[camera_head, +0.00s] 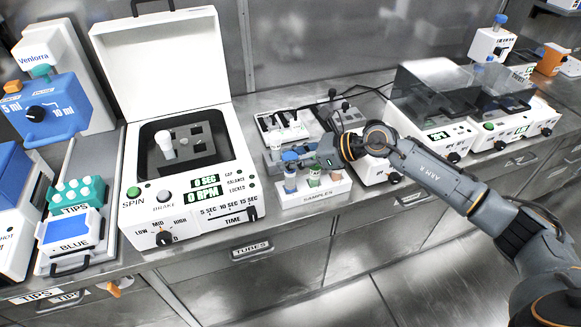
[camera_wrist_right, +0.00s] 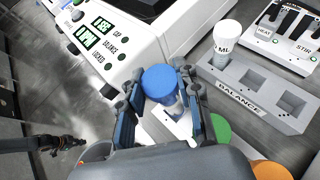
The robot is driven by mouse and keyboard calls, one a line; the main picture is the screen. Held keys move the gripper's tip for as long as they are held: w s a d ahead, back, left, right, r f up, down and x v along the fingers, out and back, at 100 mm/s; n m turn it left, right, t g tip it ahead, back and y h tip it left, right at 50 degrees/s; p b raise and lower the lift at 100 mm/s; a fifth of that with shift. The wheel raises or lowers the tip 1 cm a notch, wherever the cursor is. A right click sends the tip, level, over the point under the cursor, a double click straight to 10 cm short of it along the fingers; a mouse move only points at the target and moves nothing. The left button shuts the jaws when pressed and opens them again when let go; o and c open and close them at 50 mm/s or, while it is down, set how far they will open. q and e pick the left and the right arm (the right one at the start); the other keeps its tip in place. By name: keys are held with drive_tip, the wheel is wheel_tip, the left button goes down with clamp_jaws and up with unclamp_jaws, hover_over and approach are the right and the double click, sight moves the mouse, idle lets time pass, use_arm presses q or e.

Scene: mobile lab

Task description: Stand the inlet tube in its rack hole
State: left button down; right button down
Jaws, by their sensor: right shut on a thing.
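The blue-capped tube, likely the inlet tube, is between the fingers of my right gripper (camera_head: 297,161). Its blue cap (camera_wrist_right: 161,82) shows best in the right wrist view, with clear tube below. My right gripper (camera_wrist_right: 163,104) is shut on it. In the head view the tube (camera_head: 290,181) looks upright at the left end of the white SAMPLES rack (camera_head: 313,196). I cannot tell whether its foot is inside the hole. A green-capped tube (camera_head: 314,177) and an orange-capped tube (camera_head: 336,175) stand in the same rack. A dark part at the wrist view's lower left may be my left gripper (camera_wrist_right: 72,141).
The open centrifuge (camera_head: 190,190) stands left of the rack, holding a white-capped tube (camera_head: 165,145). The grey BALANCE rack (camera_wrist_right: 240,92) with another white-capped tube (camera_wrist_right: 226,45) is close behind. White devices (camera_head: 440,140) stand right. Bare bench lies along the front edge.

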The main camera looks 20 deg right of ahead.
sight(290, 174)
wheel_tip(290, 174, down, 3)
drive_tip(key=shift+f, duration=0.1)
drive_tip(key=shift+f, duration=0.2)
drive_tip(key=c, duration=0.9)
unclamp_jaws()
drive_tip(key=shift+c, duration=0.2)
drive_tip(key=shift+r, duration=0.1)
